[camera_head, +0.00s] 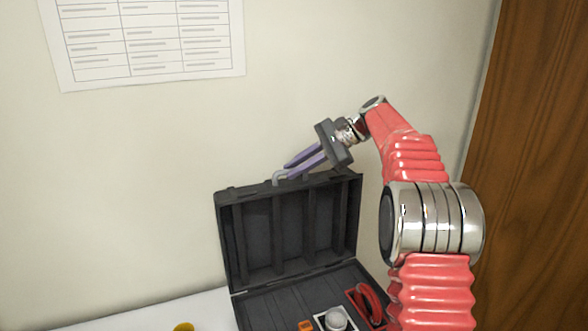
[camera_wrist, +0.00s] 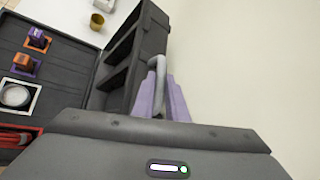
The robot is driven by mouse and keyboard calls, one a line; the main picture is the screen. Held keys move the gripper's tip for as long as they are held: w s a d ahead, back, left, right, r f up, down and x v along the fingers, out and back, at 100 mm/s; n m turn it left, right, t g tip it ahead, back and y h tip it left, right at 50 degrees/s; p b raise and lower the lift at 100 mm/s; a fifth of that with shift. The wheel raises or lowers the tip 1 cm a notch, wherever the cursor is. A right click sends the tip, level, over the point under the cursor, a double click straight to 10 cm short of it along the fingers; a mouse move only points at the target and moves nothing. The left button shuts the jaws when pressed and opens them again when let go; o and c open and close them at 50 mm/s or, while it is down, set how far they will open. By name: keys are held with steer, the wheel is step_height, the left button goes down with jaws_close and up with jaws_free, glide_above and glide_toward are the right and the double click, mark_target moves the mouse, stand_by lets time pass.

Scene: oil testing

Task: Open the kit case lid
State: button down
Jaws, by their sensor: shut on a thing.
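The dark grey kit case stands on the white table, with its lid (camera_head: 290,230) raised upright and its ribbed inside facing me. The lid also shows edge-on in the wrist view (camera_wrist: 138,50). A grey handle (camera_head: 279,177) sits on the lid's top edge. My gripper (camera_head: 290,172) is at that edge, its purple fingers shut on the handle, which also shows between them in the wrist view (camera_wrist: 158,70). The case base (camera_head: 280,312) lies open below, its front part cut off in the head view.
The base holds a red cable (camera_head: 367,303), a round white-grey item (camera_head: 335,319) and an orange item (camera_head: 305,326). A yellow cup (camera_head: 183,327) stands on the table to the left. A wall is close behind the lid; a wooden panel (camera_head: 535,170) is at right.

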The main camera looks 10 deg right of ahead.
steer(key=shift+d+r, duration=0.25)
steer(key=c, duration=2)
jaws_free()
steer(key=shift+o, duration=1.2)
steer(key=shift+a+f, duration=0.15)
steer(key=shift+a, duration=0.05)
steer(key=shift+d, duration=0.1)
steer(key=v, duration=1.3)
steer(key=shift+s+d, duration=0.2)
steer(key=shift+d, duration=0.05)
